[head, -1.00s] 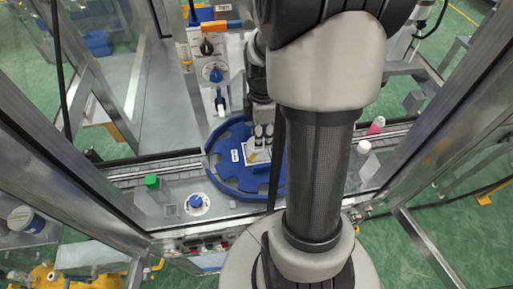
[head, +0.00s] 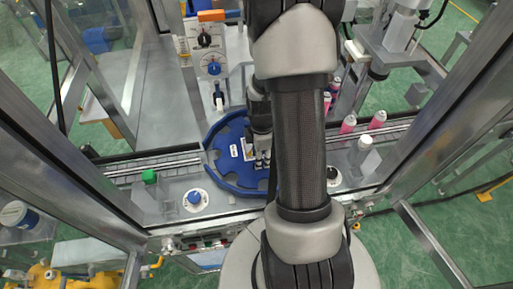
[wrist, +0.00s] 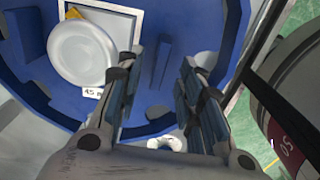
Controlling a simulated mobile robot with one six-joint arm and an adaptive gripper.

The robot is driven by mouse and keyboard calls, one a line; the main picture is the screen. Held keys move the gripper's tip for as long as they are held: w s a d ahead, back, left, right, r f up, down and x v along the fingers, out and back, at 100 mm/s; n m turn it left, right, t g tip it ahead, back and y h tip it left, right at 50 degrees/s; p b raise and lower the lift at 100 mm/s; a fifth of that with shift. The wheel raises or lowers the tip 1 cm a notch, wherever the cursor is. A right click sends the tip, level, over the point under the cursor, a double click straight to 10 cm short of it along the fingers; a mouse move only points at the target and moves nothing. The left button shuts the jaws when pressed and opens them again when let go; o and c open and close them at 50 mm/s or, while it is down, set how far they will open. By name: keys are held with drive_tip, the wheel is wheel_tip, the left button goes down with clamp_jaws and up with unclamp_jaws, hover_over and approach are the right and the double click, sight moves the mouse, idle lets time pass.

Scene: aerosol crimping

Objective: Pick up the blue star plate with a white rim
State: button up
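The blue star plate (head: 222,172) is a round blue disc with a raised, notched edge, lying flat at the middle of the machine. In the wrist view, it (wrist: 35,75) fills the upper left, with a pale band along its lower edge. My arm hides its right part in the head view. My gripper (head: 262,162) is over the plate's right side. In the wrist view, my gripper (wrist: 160,75) is open, with nothing between its two fingers. I cannot tell whether the fingers touch the plate.
A white round disc (wrist: 82,53) lies on the plate.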

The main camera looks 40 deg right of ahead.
wheel_tip(320, 180, down, 4)
drive_tip(key=shift+d+r, duration=0.1)
drive_tip(key=shift+r, duration=0.05)
clamp_jaws()
idle(0.4)
idle(0.4)
